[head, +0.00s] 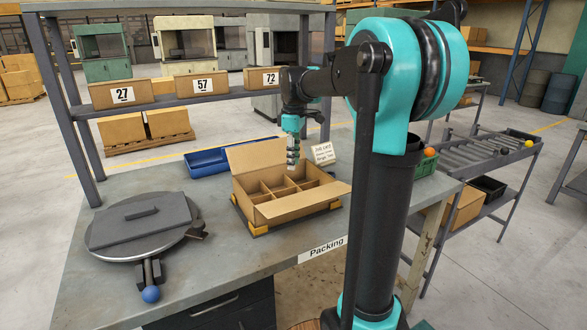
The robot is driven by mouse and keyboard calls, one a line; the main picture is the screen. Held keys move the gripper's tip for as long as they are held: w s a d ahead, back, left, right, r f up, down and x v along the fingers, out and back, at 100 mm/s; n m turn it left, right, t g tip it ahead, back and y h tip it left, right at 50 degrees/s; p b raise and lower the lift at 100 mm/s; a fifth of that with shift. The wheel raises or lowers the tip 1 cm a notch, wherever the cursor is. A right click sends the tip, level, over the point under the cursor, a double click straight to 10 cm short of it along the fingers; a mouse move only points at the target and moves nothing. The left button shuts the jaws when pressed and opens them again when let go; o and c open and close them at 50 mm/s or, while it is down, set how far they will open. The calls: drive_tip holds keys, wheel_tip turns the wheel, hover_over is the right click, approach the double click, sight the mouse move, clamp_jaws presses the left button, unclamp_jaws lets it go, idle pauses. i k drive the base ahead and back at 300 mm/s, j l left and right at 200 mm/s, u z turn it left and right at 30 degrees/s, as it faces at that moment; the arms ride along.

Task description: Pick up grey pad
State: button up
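A flat grey pad (160,222) with a raised bar across its top lies on a round grey plate (112,243) at the left of the bench. My gripper (293,163) points down over the open cardboard box (285,212), well to the right of the pad and apart from it. The gripper is small in the picture, and I cannot tell whether its fingers are open or shut, or whether they hold anything.
The divided box stands on a dark base with yellow corners. A blue tray (205,163) and a small sign (324,152) stand behind it. A lever with a blue ball (150,294) sticks out in front of the plate. Numbered boxes (198,87) line the shelf above.

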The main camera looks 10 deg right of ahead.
sight(111, 226)
drive_tip(key=k, duration=1)
